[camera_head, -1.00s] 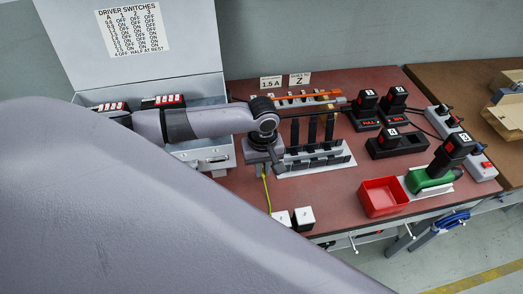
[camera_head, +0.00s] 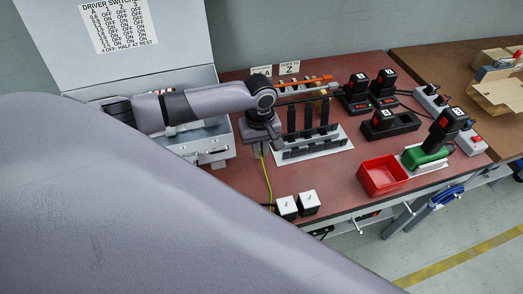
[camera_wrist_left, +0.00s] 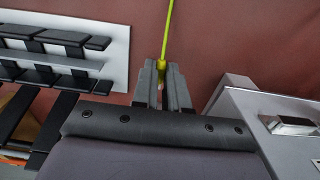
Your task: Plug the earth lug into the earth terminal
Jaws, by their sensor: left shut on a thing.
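My left gripper (camera_wrist_left: 163,82) is shut on the earth lug (camera_wrist_left: 161,68), at the end of a yellow-green wire (camera_wrist_left: 166,30) in the left wrist view. The lug's tip is mostly hidden between the fingers. In the head view the left gripper (camera_head: 259,149) points down over the table, just right of the grey cabinet (camera_head: 205,146), and the wire (camera_head: 267,183) runs from it toward the table's front. I cannot make out the earth terminal in either view. My right gripper is not in view.
A black rack on a white plate (camera_head: 318,145) stands close to the right of the gripper. A red bin (camera_head: 382,176), a green tool (camera_head: 424,157) and black battery packs stand further right. My own arm hides much of the foreground.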

